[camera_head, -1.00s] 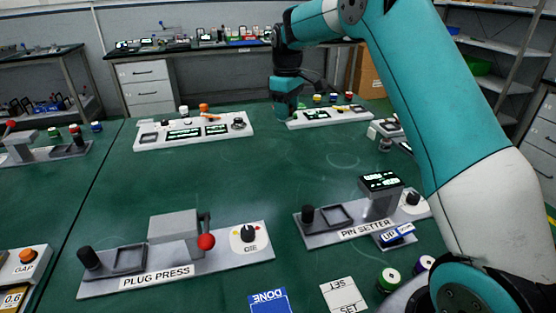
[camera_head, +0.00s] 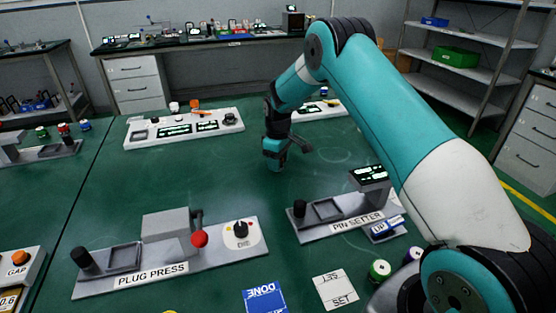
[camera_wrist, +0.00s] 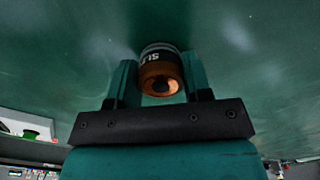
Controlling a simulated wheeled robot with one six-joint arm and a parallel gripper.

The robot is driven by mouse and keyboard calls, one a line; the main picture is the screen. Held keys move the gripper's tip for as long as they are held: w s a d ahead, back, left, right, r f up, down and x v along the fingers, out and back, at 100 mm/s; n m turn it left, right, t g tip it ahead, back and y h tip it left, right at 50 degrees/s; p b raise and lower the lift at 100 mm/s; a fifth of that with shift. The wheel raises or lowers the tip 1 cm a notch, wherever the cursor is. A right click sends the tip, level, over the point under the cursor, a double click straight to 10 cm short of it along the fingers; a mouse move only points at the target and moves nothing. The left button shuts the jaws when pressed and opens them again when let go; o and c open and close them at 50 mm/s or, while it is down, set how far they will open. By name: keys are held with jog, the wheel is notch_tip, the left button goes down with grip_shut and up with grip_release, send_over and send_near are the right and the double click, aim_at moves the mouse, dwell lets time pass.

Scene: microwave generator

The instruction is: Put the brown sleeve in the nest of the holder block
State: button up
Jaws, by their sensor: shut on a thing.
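The brown sleeve (camera_wrist: 160,82) shows in the wrist view between the two teal fingers of my gripper (camera_wrist: 160,78). It has an open, hollow end facing the camera and a dark band with white letters, partly cut off from view. My gripper is shut on it. In the head view my gripper (camera_head: 275,158) is low over the bare green table, behind the plug press and pin setter. The sleeve cannot be made out there. I cannot tell which thing is the holder block; none is labelled so.
The plug press (camera_head: 165,262) with its red-knobbed lever stands front left, the pin setter (camera_head: 345,215) front right. White instrument panels (camera_head: 185,127) stand at the back. A blue card (camera_head: 265,297) and a SET card (camera_head: 335,290) lie in front. The middle table is clear.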

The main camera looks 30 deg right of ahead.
jog(key=shift+f, duration=0.1)
jog(key=shift+f, duration=0.1)
jog(key=o, duration=1)
